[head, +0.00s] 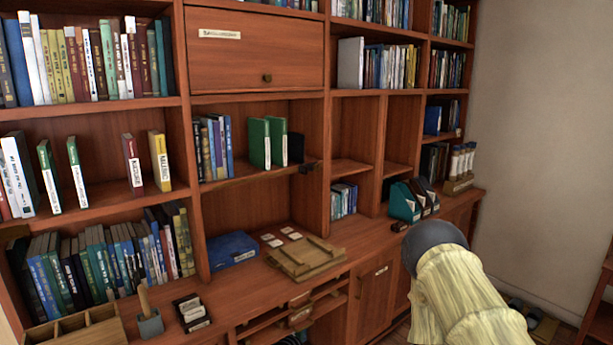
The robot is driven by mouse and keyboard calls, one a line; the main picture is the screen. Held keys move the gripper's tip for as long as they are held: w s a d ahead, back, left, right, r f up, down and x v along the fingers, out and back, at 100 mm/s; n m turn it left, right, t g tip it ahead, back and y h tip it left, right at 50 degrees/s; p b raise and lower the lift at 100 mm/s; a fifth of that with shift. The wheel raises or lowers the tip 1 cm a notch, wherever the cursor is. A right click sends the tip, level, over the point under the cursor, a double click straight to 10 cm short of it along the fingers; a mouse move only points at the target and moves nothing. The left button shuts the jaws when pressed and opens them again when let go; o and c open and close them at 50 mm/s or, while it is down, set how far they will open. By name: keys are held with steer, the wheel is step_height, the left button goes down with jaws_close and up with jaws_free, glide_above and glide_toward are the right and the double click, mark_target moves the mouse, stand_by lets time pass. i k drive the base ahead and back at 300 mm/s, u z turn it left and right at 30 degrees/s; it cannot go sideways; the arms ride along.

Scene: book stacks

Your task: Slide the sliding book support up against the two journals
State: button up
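Two green journals (267,142) with white spine labels stand upright, side by side, in the middle compartment of the bookcase, in the head view. A dark upright plate, which looks like the sliding book support (296,148), stands just right of them. A small dark fitting shows below it at the shelf's front edge. I cannot tell whether the support touches the right journal. My arm, in a pale striped cover with a dark rounded joint, rises at the lower right. My gripper cannot be made out.
Several books (214,146) stand left of the journals on the same shelf. Below, the counter holds a blue box (231,250), a wooden board (306,258), cards and a teal file holder (404,203). A vertical divider closes the compartment's right side.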

mark_target(296, 142)
steer(key=z, duration=0.2)
steer(key=i, duration=1.35)
steer(key=u, duration=0.75)
